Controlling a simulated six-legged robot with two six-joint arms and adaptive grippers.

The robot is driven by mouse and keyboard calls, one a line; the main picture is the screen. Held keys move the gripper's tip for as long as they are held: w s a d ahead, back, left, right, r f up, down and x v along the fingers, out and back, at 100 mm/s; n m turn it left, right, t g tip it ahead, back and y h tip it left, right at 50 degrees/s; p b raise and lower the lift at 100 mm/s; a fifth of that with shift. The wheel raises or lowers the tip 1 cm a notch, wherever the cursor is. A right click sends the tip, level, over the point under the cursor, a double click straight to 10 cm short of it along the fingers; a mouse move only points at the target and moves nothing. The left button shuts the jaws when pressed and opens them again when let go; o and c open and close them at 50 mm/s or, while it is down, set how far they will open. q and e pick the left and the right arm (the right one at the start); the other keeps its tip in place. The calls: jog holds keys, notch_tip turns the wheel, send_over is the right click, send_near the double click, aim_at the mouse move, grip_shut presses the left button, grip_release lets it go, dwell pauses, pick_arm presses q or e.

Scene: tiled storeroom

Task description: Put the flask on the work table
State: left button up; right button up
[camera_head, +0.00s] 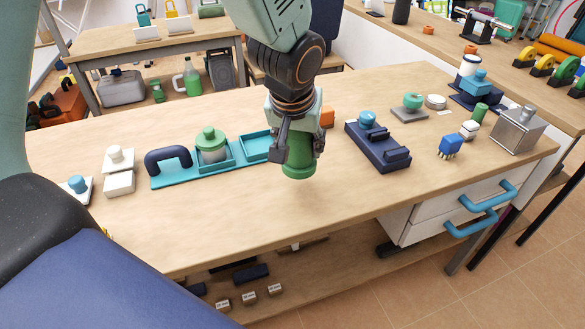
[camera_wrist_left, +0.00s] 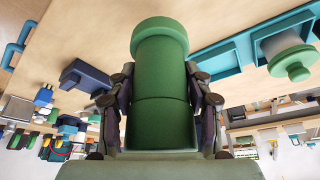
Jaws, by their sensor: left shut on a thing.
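The green flask (camera_head: 299,165) is held over the middle of the wooden work table (camera_head: 240,215), its wide end pointing down. My left gripper (camera_head: 298,143) is shut on it from above. In the left wrist view the flask (camera_wrist_left: 162,85) sits between the two dark fingers of the left gripper (camera_wrist_left: 161,100), with its wide rim towards the table top. I cannot tell whether the flask touches the table or hangs just above it. The gripper hides part of the flask in the head view. My right gripper is not in view.
A teal tray (camera_head: 173,181) with a green-lidded jar (camera_head: 211,145) lies left of the flask. A dark blue block (camera_head: 377,147) lies to its right, and a metal box (camera_head: 517,131) stands at the right end. The table front is clear. Blue-handled drawers (camera_head: 440,211) are below.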

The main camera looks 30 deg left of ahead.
aim_at(297, 167)
pick_arm(q)
jog(key=shift+s+a+f, duration=0.15)
jog(key=shift+a+f, duration=0.25)
jog(key=shift+f, duration=0.35)
jog(key=f+b, duration=0.1)
jog(key=d+f+b, duration=0.1)
jog(key=f, duration=0.1)
jog(key=shift+f+b, duration=0.25)
jog(key=shift+b, duration=0.15)
jog(key=shift+a+f, duration=0.15)
jog(key=shift+f, duration=0.2)
jog(key=shift+a, duration=0.25)
jog(key=shift+d+b, duration=0.25)
jog(key=shift+b, duration=0.1)
jog(key=o, duration=1.1)
jog(key=shift+f, duration=0.1)
jog(key=shift+o, duration=1.4)
jog(key=shift+a, duration=0.15)
jog(key=shift+o, duration=0.4)
